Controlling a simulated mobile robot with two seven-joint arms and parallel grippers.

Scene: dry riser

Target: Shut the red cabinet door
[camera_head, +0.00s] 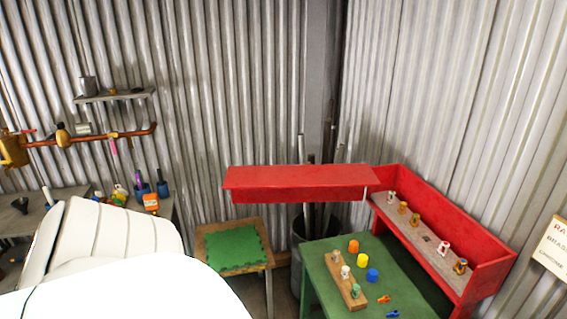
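The red cabinet (490,262) is an open box at the right, against the corrugated wall. Its red door (300,179) stands wide open, reaching out to the left from the cabinet's left end. Several small brass, white and orange-brown fittings stand on the grey floor inside the cabinet. Neither of my grippers is in view, so whether they are open or shut is hidden. Large white parts of my own body fill the lower left. Nothing is seen touching the door.
A green table (404,272) in front of the cabinet holds a wooden block (343,281) with fittings, coloured cylinders and small loose parts. A stool with a green mat (233,248) and a dark bin (300,262) with pipes stand below the door. A workbench with bottles is at left.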

